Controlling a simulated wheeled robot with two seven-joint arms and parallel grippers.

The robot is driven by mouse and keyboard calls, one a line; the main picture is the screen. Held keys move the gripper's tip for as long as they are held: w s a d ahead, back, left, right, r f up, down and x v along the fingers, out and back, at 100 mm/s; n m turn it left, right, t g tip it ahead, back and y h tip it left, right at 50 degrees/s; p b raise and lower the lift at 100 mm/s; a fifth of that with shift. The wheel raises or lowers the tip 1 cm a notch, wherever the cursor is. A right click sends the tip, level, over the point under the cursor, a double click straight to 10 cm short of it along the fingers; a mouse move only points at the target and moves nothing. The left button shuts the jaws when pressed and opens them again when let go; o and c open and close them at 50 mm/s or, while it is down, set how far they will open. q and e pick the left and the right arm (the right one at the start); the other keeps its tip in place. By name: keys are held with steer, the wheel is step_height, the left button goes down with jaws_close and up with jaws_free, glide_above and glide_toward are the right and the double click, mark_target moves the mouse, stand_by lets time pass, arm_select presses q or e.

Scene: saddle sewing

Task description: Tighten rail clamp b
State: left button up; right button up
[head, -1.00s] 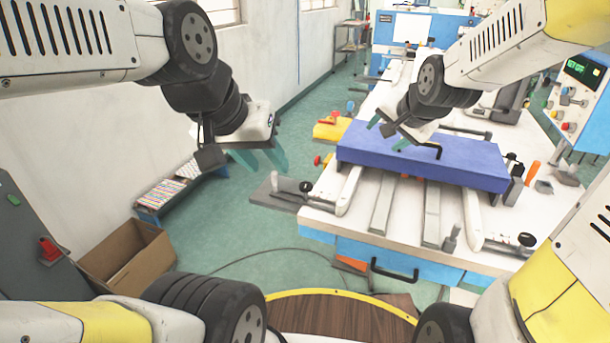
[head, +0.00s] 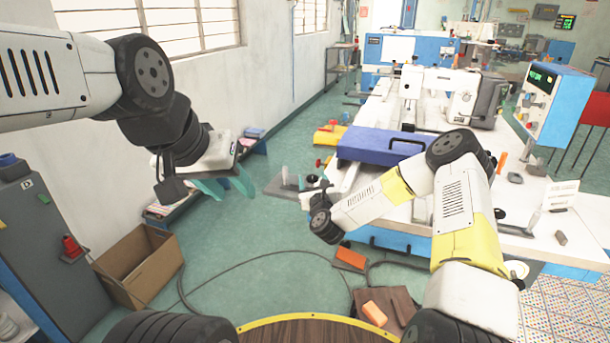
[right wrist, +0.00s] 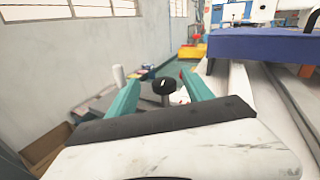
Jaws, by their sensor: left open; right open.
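A black clamp knob (right wrist: 164,86) on a grey stem stands between the teal fingers of my right gripper (right wrist: 160,79) in the right wrist view. The fingers are open, with a gap on both sides of the knob. In the head view the knob (head: 312,180) is at the table's front left corner, and my right forearm reaches across to it; those fingers are not clear there. Another black knob (head: 500,213) shows partly behind my right arm. No letter marks either clamp. My left gripper (head: 232,192) is open and empty over the floor, left of the table.
A blue-violet beam (head: 380,146) with a black handle lies across the rails of the white table. A grey upright post (right wrist: 118,75) stands left of the knob. A cardboard box (head: 140,265) is on the floor at left. A control box (head: 550,105) stands at right.

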steer(key=shift+s+d+f+m+h, duration=0.1)
steer(key=shift+s+f+m+h, duration=0.2)
steer(key=shift+m, duration=0.3)
steer(key=shift+s+d+f+m+h, duration=0.15)
steer(key=shift+f+m, duration=0.2)
steer(key=shift+m, duration=0.25)
steer(key=shift+w+a, duration=0.25)
steer(key=shift+w, duration=1.7)
steer(key=shift+w+a, duration=0.2)
steer(key=shift+w, duration=1.7)
jaws_close()
